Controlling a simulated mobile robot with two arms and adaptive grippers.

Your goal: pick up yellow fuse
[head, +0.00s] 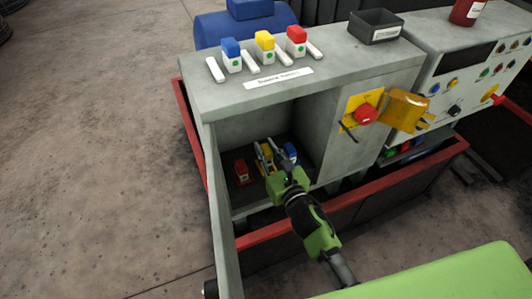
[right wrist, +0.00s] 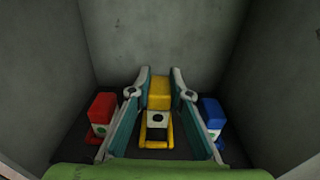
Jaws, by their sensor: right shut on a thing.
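The yellow fuse (right wrist: 158,95) stands inside the grey cabinet's open compartment, between a red fuse and a blue fuse. In the right wrist view my right gripper (right wrist: 160,90) has a finger on each side of the yellow fuse and is shut on it. In the head view my right gripper (head: 268,152) reaches into the compartment and partly hides the yellow fuse (head: 264,160). The red fuse (right wrist: 101,112) is at the left and the blue fuse (right wrist: 212,115) at the right, close outside the fingers. My left gripper is not in view.
The compartment walls (right wrist: 125,40) are close on both sides. On top of the cabinet (head: 345,60) stand blue (head: 231,52), yellow (head: 265,46) and red (head: 297,42) fuses by a label. A yellow box (head: 405,110) and red knob (head: 365,113) are at the right.

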